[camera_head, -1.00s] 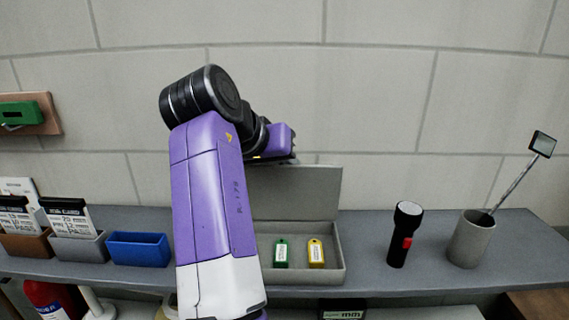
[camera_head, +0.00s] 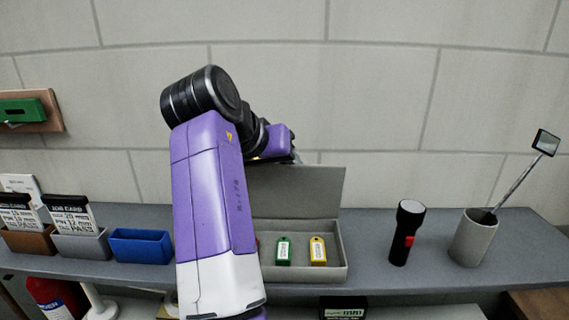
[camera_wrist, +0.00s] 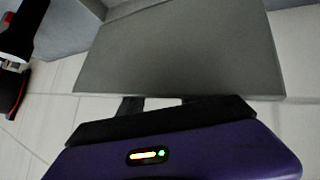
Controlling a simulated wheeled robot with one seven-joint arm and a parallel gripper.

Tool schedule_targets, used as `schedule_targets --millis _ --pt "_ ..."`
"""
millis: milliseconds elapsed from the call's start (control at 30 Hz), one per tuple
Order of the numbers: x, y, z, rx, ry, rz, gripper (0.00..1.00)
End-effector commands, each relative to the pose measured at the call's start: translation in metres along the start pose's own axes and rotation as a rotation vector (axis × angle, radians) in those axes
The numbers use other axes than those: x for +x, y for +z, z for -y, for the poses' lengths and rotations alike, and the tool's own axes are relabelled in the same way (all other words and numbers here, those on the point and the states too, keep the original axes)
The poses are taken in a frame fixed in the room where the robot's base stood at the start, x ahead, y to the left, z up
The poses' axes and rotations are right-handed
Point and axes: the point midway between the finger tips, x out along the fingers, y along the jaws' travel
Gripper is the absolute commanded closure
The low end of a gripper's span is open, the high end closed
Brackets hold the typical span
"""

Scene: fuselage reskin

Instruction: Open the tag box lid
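The grey tag box (camera_head: 336,262) stands on the shelf with its lid (camera_head: 305,192) raised, roughly upright at the back. Inside lie a green tag (camera_head: 283,251) and a yellow tag (camera_head: 317,251); a sliver of red shows beside my arm. My arm hides the box's left part. In the wrist view the lid (camera_wrist: 185,50) is a broad grey panel. My gripper (camera_wrist: 163,103) is at the lid's edge, with dark finger parts and a bright gap between them. Its fingertips are hidden behind the lid, so contact and finger opening are unclear.
A black flashlight (camera_head: 407,232) and a grey cup (camera_head: 474,240) with an inspection mirror (camera_head: 545,143) stand right of the box. A blue bin (camera_head: 140,249) and card holders (camera_head: 80,243) are at left. The wall is close behind.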

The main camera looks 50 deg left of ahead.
Motion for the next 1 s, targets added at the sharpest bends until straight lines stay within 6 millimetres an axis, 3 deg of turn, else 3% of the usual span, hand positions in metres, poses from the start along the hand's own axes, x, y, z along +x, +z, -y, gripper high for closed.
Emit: schedule_targets --millis 133,400,600,1000 --pt "-0.008 0.003 0.002 -0.002 -0.001 0.002 0.58" --pt "-0.054 0.002 0.002 -0.001 -0.003 -0.004 0.58" --pt "-0.075 0.001 0.001 0.0 -0.001 -0.002 0.58" --pt "-0.079 0.0 0.0 0.0 -0.001 0.0 0.58"
